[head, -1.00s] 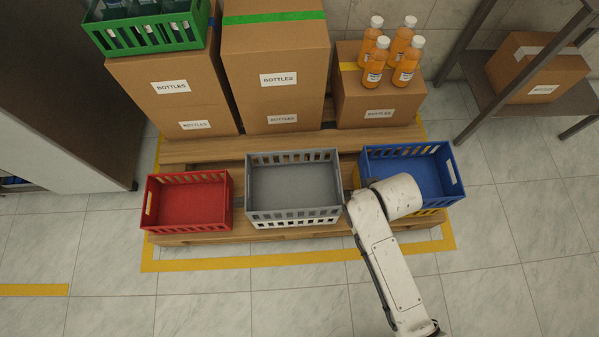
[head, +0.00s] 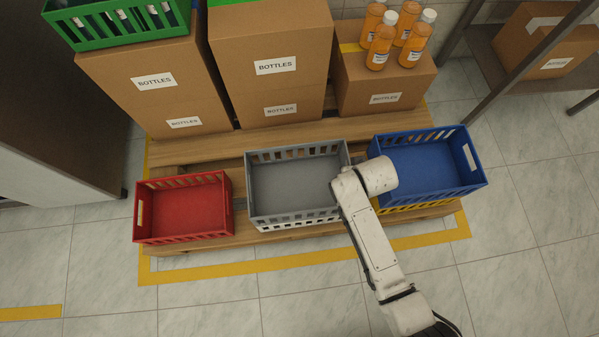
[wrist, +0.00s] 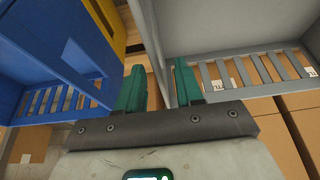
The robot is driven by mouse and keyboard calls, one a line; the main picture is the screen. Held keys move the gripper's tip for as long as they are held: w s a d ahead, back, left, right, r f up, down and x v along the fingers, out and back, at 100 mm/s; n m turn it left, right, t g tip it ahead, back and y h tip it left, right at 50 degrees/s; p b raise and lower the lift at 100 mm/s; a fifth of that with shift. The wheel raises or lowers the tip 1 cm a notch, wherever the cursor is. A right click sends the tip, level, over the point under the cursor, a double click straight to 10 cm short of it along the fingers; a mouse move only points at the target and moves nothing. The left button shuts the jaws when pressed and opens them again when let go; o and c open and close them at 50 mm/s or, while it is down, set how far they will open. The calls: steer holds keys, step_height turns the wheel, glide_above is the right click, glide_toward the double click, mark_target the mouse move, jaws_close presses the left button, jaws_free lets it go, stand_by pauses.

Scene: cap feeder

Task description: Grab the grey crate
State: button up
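The grey crate (head: 292,216) stands in the middle of the front row on the wooden pallet, with a white crate (head: 300,224) showing under it. In the wrist view the grey crate (wrist: 222,25) fills the upper right. My gripper (wrist: 159,66) has two green fingers set apart. The grey crate's near side wall lines up with the gap between them; I cannot tell whether the wall is between the fingers in depth. In the head view my arm's last link covers the grey crate's right front corner and hides the fingers.
A blue crate (head: 425,165) on a yellow one (head: 405,206) is close on the right, left in the wrist view. A red crate (head: 185,208) stands left. Cardboard boxes (head: 268,85), orange bottles (head: 412,50) and a green crate (head: 120,30) are behind. The front floor is clear.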

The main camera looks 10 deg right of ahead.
steer(key=shift+b+x, duration=1.1)
steer(key=shift+x, duration=1.35)
steer(key=shift+w+d+f, duration=0.1)
steer(key=shift+w+f, duration=0.1)
steer(key=shift+c, duration=0.5)
jaws_close()
steer(key=shift+w+r, duration=0.1)
